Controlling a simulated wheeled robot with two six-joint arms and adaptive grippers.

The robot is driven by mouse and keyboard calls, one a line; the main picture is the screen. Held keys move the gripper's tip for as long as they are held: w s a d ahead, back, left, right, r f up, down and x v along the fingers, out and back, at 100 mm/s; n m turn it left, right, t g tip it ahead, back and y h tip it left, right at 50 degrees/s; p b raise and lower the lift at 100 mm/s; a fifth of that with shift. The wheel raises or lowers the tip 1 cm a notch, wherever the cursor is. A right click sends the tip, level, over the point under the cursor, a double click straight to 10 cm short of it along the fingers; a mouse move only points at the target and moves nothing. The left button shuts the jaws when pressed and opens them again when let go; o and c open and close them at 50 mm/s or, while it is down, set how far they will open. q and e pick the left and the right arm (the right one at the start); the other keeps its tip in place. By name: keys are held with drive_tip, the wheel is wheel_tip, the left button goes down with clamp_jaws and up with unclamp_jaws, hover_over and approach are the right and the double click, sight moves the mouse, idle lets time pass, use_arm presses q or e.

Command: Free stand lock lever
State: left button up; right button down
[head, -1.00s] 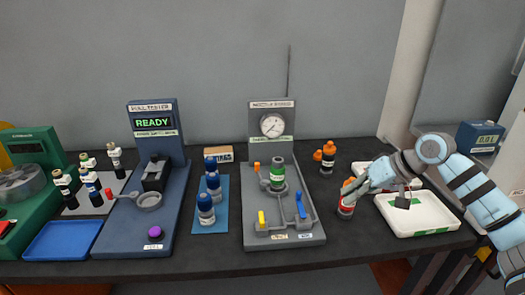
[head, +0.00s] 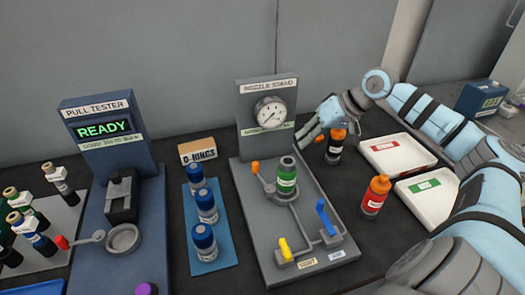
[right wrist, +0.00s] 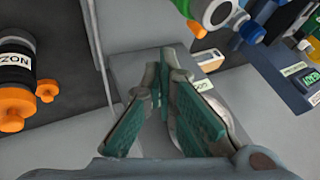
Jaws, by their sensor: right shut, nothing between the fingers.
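The grey nozzle stand (head: 262,222) stands mid-table with a round gauge (head: 271,113) on its back panel. A green bottle (head: 286,180) stands upright in its holder. A small lever with an orange knob (head: 255,167) sits left of that bottle. A yellow lever (head: 284,248) and a blue lever (head: 325,218) are at the stand's front. My right gripper (head: 311,136) is shut and empty, right of the gauge panel and beside a dark orange-capped bottle (head: 336,146). In the right wrist view its fingers (right wrist: 160,82) meet, partly hiding the stand. My left gripper is out of view.
A red bottle with orange cap (head: 375,194) stands right of the stand. White trays (head: 437,208) lie farther right. Blue bottles (head: 204,240) on a blue mat and the pull tester (head: 105,135) are to the left.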

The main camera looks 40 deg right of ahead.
drive_tip(key=x, duration=0.9)
drive_tip(key=shift+a+f, duration=0.25)
drive_tip(key=shift+a, duration=0.05)
drive_tip(key=a, duration=0.1)
drive_tip(key=w+a, duration=0.1)
drive_tip(key=a, duration=0.1)
drive_tip(key=shift+w, duration=0.3)
drive_tip(key=shift+a, duration=0.35)
use_arm(q)
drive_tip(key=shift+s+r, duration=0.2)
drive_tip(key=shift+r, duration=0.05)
drive_tip(key=shift+p, duration=0.3)
